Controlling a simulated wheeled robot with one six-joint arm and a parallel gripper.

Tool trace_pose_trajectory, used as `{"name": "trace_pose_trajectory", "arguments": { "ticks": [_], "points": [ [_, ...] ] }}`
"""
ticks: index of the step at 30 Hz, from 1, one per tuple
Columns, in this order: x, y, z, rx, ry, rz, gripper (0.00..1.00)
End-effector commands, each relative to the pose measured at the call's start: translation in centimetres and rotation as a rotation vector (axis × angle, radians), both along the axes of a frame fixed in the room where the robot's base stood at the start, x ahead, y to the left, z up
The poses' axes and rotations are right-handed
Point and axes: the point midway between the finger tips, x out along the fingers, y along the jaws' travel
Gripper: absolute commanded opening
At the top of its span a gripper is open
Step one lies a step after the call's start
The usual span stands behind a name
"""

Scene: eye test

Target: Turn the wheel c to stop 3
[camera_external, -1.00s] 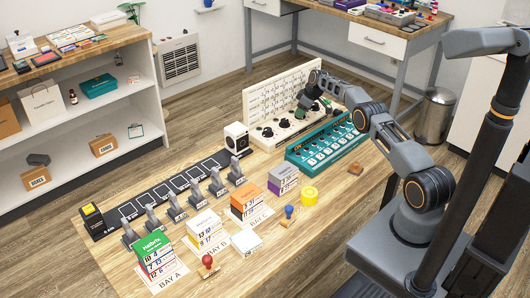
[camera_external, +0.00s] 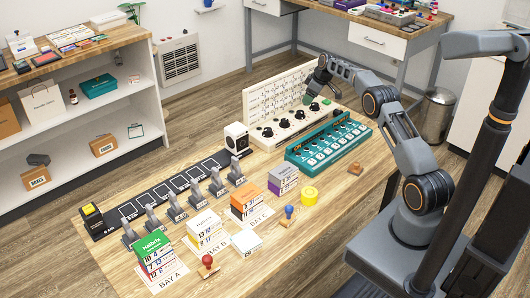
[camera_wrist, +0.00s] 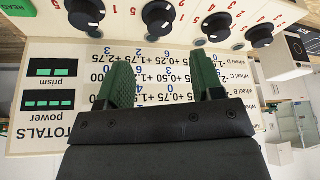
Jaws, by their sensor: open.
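A cream console (camera_external: 262,142) with a row of black wheels (camera_external: 285,123) stands at the back of the table; the wheels also show at the top of the wrist view (camera_wrist: 158,17). I cannot tell which one is wheel c, as their names are not readable. My gripper (camera_external: 309,96) is above the right part of the console, near its upright panel. In the wrist view its green fingers (camera_wrist: 160,62) are apart with nothing between them. They stand in front of the printed panel (camera_wrist: 65,75), clear of the wheels.
A green READ button (camera_wrist: 15,8) is beside the wheel row. A teal box (camera_external: 330,142) with several keys stands in front of the console. A white-faced box (camera_external: 236,138) stands to its left. Levers, calendar blocks and stamps fill the table's left part.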

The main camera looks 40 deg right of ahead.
Motion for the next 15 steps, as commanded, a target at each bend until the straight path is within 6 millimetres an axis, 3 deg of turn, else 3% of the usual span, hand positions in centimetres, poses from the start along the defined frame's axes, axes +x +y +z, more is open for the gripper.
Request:
{"name": "trace_pose_trajectory", "arguments": {
  "ticks": [6, 15],
  "points": [
    [-1.2, -0.6, 3.3, 0.000, -0.001, 0.000, 0.61],
    [-1.9, -0.8, 5.1, 0.000, 0.000, 0.000, 0.61]
  ]
}}
